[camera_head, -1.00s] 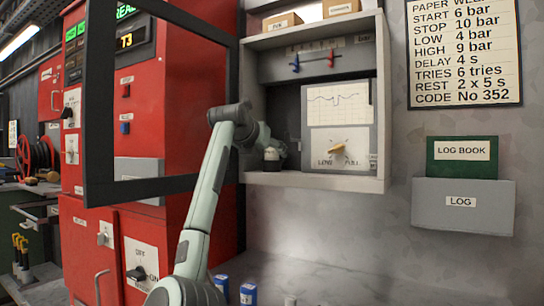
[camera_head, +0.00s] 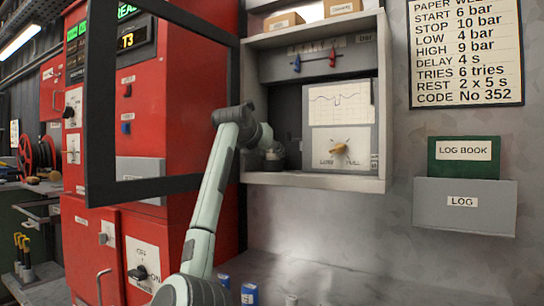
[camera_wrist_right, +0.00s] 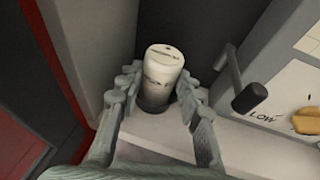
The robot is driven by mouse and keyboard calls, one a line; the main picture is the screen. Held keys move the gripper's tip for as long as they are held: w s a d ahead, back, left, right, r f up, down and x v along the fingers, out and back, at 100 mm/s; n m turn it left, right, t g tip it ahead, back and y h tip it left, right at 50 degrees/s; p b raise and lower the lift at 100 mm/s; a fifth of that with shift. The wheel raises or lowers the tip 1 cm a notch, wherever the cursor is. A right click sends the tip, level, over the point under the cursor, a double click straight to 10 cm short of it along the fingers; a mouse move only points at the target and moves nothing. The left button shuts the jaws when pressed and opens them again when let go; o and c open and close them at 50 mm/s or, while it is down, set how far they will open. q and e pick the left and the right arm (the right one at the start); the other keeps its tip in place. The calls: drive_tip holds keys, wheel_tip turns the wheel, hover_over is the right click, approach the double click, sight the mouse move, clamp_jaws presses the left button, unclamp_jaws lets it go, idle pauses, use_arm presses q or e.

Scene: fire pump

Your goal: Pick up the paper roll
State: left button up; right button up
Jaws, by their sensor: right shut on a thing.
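The paper roll (camera_wrist_right: 163,66) is a pale upright cylinder with printing on its side and a darker lower part, seen in the right wrist view. It stands at the inner left corner of the open white cabinet (camera_head: 314,181). My right gripper (camera_wrist_right: 157,90) has one finger on each side of the roll and is shut on it. In the head view my right gripper (camera_head: 270,156) reaches into the cabinet's left side, and the roll is largely hidden there. My left gripper is not in view.
The chart recorder (camera_head: 338,125), with a yellow knob (camera_head: 338,149), stands right of the gripper. A dark crank handle (camera_wrist_right: 248,97) juts out close to the right finger. The open dark-framed door (camera_head: 101,100) is left of the arm. Small boxes (camera_head: 284,21) sit above.

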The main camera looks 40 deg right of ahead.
drive_tip(key=shift+r, duration=0.1)
